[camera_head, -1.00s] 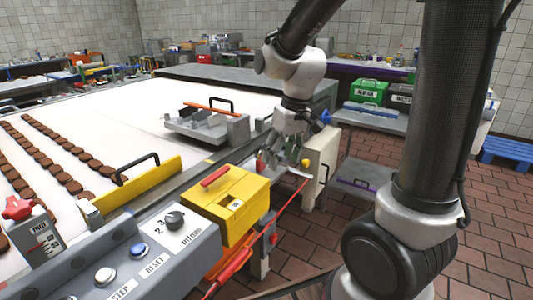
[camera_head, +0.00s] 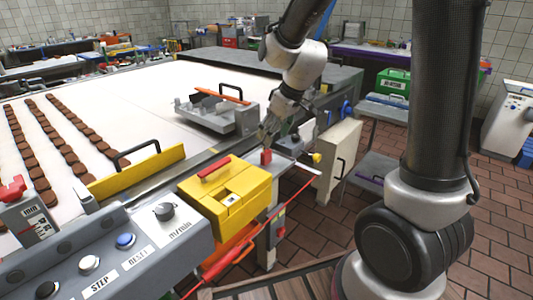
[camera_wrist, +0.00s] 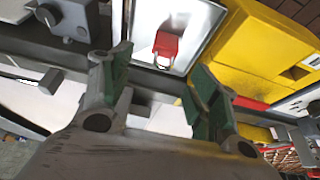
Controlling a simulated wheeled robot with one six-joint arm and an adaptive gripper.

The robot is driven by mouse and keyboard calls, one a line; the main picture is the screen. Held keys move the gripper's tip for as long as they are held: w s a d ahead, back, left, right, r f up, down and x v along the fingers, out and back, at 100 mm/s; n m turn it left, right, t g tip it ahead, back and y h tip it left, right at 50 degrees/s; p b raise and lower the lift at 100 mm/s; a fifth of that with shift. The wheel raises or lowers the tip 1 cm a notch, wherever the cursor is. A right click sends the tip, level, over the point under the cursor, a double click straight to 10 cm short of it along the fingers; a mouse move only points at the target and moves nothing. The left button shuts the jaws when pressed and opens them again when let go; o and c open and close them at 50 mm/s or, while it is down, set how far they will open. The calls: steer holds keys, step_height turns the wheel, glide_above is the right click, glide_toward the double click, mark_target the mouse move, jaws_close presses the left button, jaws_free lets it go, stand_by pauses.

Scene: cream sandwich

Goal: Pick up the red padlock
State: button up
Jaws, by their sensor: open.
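The red padlock (camera_head: 266,156) stands on a light metal ledge behind the yellow box. In the wrist view the padlock (camera_wrist: 166,44) shows its red body and metal shackle on a shiny plate, between the lines of my two fingers and beyond their tips. My gripper (camera_head: 270,131) is open and empty, just above and close to the padlock in the head view. In the wrist view its green-padded fingers (camera_wrist: 160,72) are spread apart. They do not visibly touch the padlock.
The yellow box (camera_head: 228,203) with a red handle stands right beside the padlock. A grey control panel (camera_head: 110,262) is in front. A conveyor (camera_head: 115,130) with rows of brown biscuits lies to the left. A grey fixture (camera_head: 208,115) stands on it.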

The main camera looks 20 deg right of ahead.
mark_target(266, 153)
steer(key=x, duration=0.6)
steer(key=shift+a, duration=0.3)
steer(key=c, duration=1.2)
